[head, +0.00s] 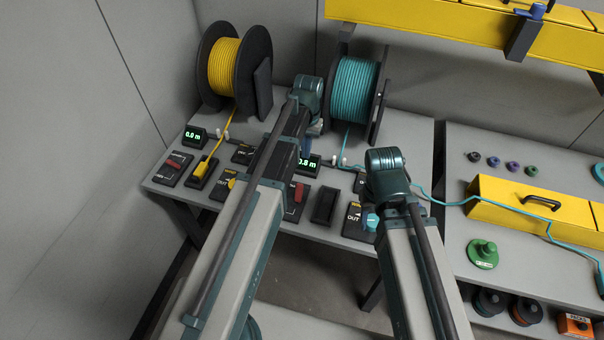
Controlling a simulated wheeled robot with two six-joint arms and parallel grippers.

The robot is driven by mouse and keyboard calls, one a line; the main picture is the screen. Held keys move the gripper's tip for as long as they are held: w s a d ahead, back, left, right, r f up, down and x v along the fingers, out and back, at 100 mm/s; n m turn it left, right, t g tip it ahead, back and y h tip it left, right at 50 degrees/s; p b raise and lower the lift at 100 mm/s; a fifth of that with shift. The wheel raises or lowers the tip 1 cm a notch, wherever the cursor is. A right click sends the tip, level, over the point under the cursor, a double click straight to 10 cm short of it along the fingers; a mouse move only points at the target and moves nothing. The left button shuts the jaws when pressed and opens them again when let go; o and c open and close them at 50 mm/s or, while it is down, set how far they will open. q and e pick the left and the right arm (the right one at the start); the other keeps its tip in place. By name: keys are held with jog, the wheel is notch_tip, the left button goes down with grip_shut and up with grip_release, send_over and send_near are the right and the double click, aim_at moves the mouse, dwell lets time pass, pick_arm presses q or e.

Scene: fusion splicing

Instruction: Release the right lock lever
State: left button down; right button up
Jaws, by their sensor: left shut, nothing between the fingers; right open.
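The right lock lever (298,192) is a red handle on a dark panel on the grey bench, partly covered by my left arm. A matching red lever (173,164) sits on a panel at the bench's left end. My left gripper (307,149) is shut and empty, pointing down near the right green display, behind the right lever. My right gripper (388,165) is to the right of the lever, near the teal knob. It is open, but its fingers are mostly hidden by its own wrist.
A yellow cable spool (225,67) and a teal cable spool (354,90) stand at the back. A green display (308,165), a black block (325,205) and a teal knob (371,221) crowd the bench. A yellow case (500,205) lies on the right bench.

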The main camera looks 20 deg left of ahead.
aim_at(299, 193)
pick_arm(q)
jog(key=shift+f, duration=0.1)
pick_arm(e)
jog(key=shift+f, duration=0.1)
pick_arm(q)
jog(key=f+b, duration=1)
jog(key=shift+s, duration=0.25)
pick_arm(e)
notch_tip(299, 193, down, 10)
pick_arm(q)
jog(key=s, duration=0.1)
jog(key=s+r+p, duration=0.1)
jog(key=s, duration=0.1)
jog(key=shift+s+r, duration=0.15)
jog(key=shift+r, duration=0.2)
pick_arm(e)
jog(key=shift+r, duration=0.85)
pick_arm(q)
jog(key=shift+s+a+p, duration=0.1)
jog(key=shift+s+p, duration=0.15)
jog(key=shift+p, duration=0.05)
jog(key=shift+w, duration=0.15)
pick_arm(e)
jog(key=shift+s, duration=0.1)
